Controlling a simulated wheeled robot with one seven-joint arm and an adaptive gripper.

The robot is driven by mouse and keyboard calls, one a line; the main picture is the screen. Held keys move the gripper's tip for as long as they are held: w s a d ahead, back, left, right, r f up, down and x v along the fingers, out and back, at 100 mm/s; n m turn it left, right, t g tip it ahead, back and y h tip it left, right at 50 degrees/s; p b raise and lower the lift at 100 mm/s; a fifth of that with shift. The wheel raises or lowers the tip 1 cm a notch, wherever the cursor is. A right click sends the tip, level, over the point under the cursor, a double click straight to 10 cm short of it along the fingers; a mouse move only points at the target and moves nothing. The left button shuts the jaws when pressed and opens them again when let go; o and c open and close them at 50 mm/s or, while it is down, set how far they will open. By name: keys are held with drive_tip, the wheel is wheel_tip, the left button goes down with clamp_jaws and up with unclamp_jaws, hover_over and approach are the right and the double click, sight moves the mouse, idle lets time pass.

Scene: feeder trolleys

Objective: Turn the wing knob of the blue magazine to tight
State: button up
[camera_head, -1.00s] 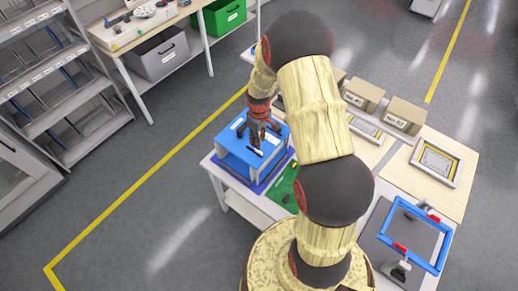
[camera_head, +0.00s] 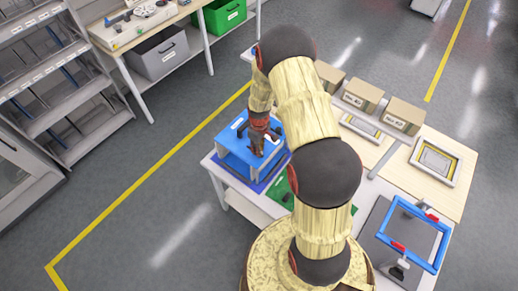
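The blue magazine (camera_head: 234,136), a box with a blue top and light side walls, stands on a blue mat at the left end of the white table. My gripper (camera_head: 257,150) points down over the right half of its top. The wing knob cannot be made out; the gripper covers that area. A small white piece shows beside the fingers on the top. The fingers are small and dark here, and whether they are apart or closed on something cannot be told.
A green board (camera_head: 281,190) lies right of the magazine, partly behind my arm. Cardboard boxes (camera_head: 362,95) and framed trays (camera_head: 436,162) stand on the wooden tables to the right. A blue frame (camera_head: 441,250) stands at lower right. The floor left of the table is clear.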

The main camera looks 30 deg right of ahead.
clamp_jaws()
idle(0.5)
drive_tip(key=m+b, duration=0.3)
drive_tip(key=shift+f+m, duration=0.1)
drive_tip(key=shift+m, duration=0.3)
drive_tip(key=m+b, duration=0.2)
drive_tip(key=m, duration=0.2)
drive_tip(key=shift+m+b, duration=0.3)
drive_tip(key=m+b, duration=0.2)
drive_tip(key=m, duration=0.3)
drive_tip(key=shift+m+b, duration=0.75)
drive_tip(key=shift+m, duration=1.55)
